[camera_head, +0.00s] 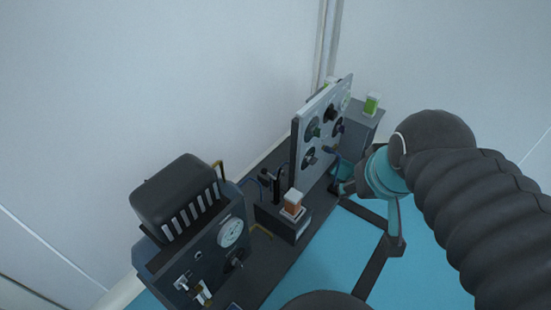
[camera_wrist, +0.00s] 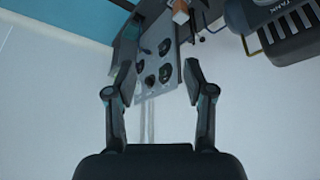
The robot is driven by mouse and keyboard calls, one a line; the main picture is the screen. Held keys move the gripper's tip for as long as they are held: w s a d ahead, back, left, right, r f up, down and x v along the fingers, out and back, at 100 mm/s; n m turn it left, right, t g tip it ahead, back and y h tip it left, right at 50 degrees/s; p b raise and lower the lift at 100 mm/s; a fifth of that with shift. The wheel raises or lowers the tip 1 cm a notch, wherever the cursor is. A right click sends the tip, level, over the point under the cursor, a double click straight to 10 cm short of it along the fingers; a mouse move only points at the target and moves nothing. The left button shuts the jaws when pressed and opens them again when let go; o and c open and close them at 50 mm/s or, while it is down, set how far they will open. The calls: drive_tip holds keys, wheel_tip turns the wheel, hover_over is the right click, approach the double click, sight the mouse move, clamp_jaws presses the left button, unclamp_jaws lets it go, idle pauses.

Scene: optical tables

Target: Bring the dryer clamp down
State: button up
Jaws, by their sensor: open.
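My gripper (camera_head: 366,212) is open on the right in the head view, beside the upright panel. In the wrist view both fingers of my gripper (camera_wrist: 158,74) stand apart with nothing between them. A low dark unit (camera_head: 278,222) carries a white-topped orange block (camera_head: 292,204) and a small black upright piece (camera_head: 277,182). That piece may be the dryer clamp; I cannot tell for sure or read its position. The orange block also shows at the top of the wrist view (camera_wrist: 181,13). My gripper is apart from this unit.
A light panel with several dark knobs (camera_head: 301,137) stands upright near my gripper. A black ribbed tank unit (camera_head: 175,190) with a round gauge (camera_head: 230,232) is at the left. A grey box (camera_head: 362,122) holds a green-and-white item (camera_head: 372,103). Walls stand behind.

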drive_tip(key=w+a+r+n+g+b, duration=0.1)
drive_tip(key=w+a+r+n+g, duration=0.15)
drive_tip(key=w, duration=0.95)
drive_tip(key=n+g+h+b, duration=0.2)
drive_tip(key=n+h, duration=0.1)
drive_tip(key=n, duration=0.3)
hover_over(263, 169)
drive_tip(key=s+d, duration=0.3)
drive_tip(key=s, duration=0.2)
wheel_tip(263, 169, down, 12)
drive_tip(key=f, duration=0.1)
drive_tip(key=w+a+f+n+h, duration=0.25)
drive_tip(key=w+a+f, duration=0.25)
drive_tip(key=a+f, duration=0.6)
drive_tip(key=shift+g, duration=0.45)
drive_tip(key=x, duration=0.5)
drive_tip(key=b+x, duration=0.1)
drive_tip(key=x, duration=0.4)
drive_tip(key=b+x, duration=0.1)
drive_tip(key=x, duration=0.4)
drive_tip(key=shift+w+d+f, duration=0.1)
drive_tip(key=shift+d+f, duration=0.05)
drive_tip(key=shift+d, duration=0.3)
drive_tip(key=shift+a, duration=0.1)
clamp_jaws()
